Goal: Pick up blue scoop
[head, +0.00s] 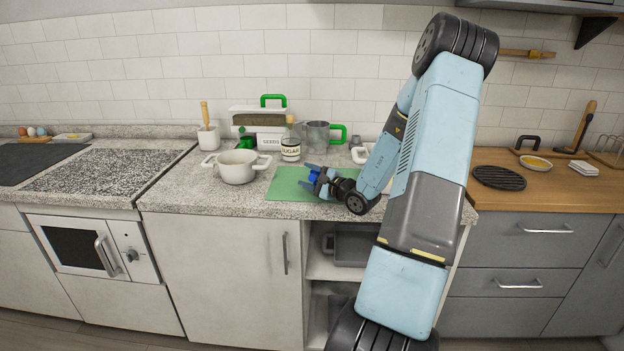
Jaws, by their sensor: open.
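A small bright blue object, which looks like the blue scoop (313,175), shows on the green mat (284,184) on the granite counter. My gripper (305,176) is low over the mat, with its jaws open and pointing left. The blue object shows between and close beside the fingers. They partly hide it, so its full shape and any contact cannot be told.
A white two-handled pot (237,168) stands left of the mat. A sugar jar (290,150), a metal cup with a green handle (318,137) and a white dish (364,154) stand behind it. Bare counter lies at the front left.

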